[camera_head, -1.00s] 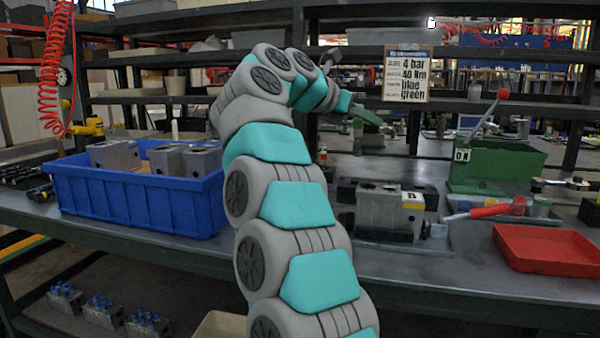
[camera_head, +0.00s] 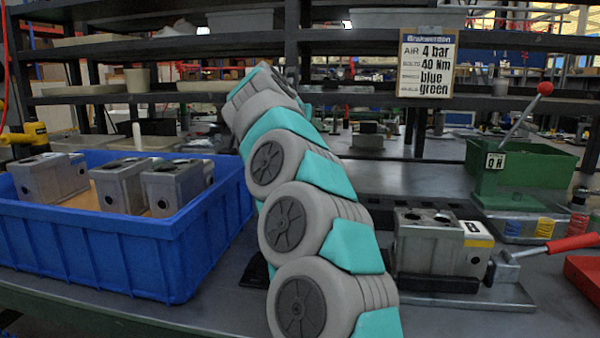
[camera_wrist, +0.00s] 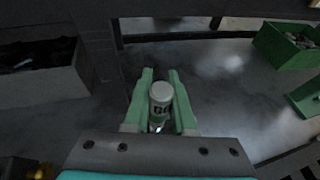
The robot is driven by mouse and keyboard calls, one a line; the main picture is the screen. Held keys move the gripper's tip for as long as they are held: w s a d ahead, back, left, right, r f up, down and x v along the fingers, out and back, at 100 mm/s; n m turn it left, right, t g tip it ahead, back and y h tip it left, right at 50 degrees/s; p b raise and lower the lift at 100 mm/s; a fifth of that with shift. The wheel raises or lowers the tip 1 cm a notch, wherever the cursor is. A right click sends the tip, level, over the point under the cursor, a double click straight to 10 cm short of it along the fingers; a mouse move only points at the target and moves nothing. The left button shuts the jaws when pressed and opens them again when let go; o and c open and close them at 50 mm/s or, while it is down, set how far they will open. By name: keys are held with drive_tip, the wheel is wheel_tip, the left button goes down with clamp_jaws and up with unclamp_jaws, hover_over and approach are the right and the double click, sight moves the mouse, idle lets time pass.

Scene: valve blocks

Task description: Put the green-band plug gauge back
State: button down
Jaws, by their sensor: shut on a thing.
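My gripper (camera_wrist: 160,90) is in the wrist view, its two green fingers shut on a plug gauge (camera_wrist: 160,92). The gauge is a short cylinder with a pale round top and dark lettering. It stands roughly along the fingers; I cannot make out its band colour for sure. Grey surface lies beyond it, and I cannot tell the height above it. In the head view my gripper and the gauge are hidden behind my arm.
A blue crate (camera_head: 120,240) with grey valve blocks stands left of my arm. Behind are a green bin (camera_head: 535,163) and a red-knobbed lever (camera_head: 520,115). A red tray (camera_head: 585,285) is at the edge.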

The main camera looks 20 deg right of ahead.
drive_tip(key=shift+f+b, duration=0.95)
drive_tip(key=shift+f, duration=3.25)
drive_tip(key=shift+f, duration=0.1)
drive_tip(key=c, duration=0.8)
unclamp_jaws()
drive_tip(key=shift+o, duration=0.2)
drive_tip(key=shift+r, duration=0.25)
drive_tip(key=v, duration=1.2)
drive_tip(key=shift+b, duration=0.4)
drive_tip(key=shift+f, duration=0.1)
